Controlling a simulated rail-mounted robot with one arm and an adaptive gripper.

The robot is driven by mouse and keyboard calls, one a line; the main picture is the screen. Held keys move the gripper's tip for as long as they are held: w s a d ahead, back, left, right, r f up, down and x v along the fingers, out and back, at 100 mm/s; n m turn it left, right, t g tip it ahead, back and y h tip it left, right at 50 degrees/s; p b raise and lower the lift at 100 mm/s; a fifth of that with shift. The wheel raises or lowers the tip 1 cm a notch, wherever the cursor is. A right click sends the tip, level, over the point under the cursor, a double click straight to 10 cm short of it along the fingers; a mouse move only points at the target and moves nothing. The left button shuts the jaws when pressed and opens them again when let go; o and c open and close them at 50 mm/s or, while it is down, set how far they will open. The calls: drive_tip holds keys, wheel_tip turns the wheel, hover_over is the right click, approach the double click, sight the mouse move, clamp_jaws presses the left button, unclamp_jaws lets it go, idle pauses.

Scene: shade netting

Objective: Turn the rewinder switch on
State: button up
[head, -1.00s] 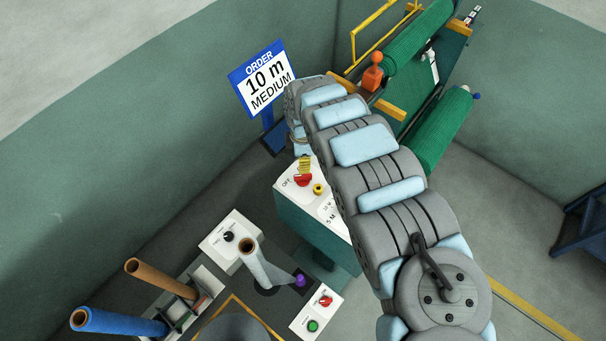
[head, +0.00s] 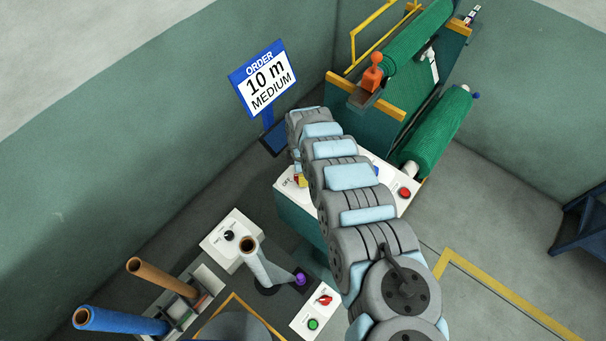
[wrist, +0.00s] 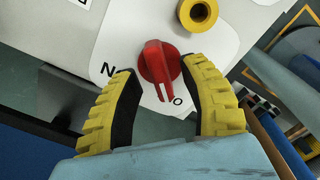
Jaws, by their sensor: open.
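The red rotary switch (wrist: 157,65) is on a white panel, seen close up in the wrist view. Its grip bar, with a white mark, points down in the picture, close to a partly visible label letter O. A letter N shows to its left. My gripper (wrist: 157,70) is open, with one yellow-and-black finger on each side of the switch; whether either finger touches it I cannot tell. In the head view the white-topped control console (head: 376,168) stands behind my arm, which hides most of its top, and the red switch is covered there.
A yellow round knob (wrist: 198,14) sits close beside the switch. A red button (head: 404,192) is at the console's right end. An order sign (head: 265,80) stands behind; the machine with green netting rolls (head: 437,131) is at the back right. A smaller panel with another red switch (head: 324,299) lies in front.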

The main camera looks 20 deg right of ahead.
drive_tip(key=shift+s+f, duration=0.1)
drive_tip(key=shift+f, duration=0.3)
drive_tip(key=shift+d, duration=0.1)
clamp_jaws()
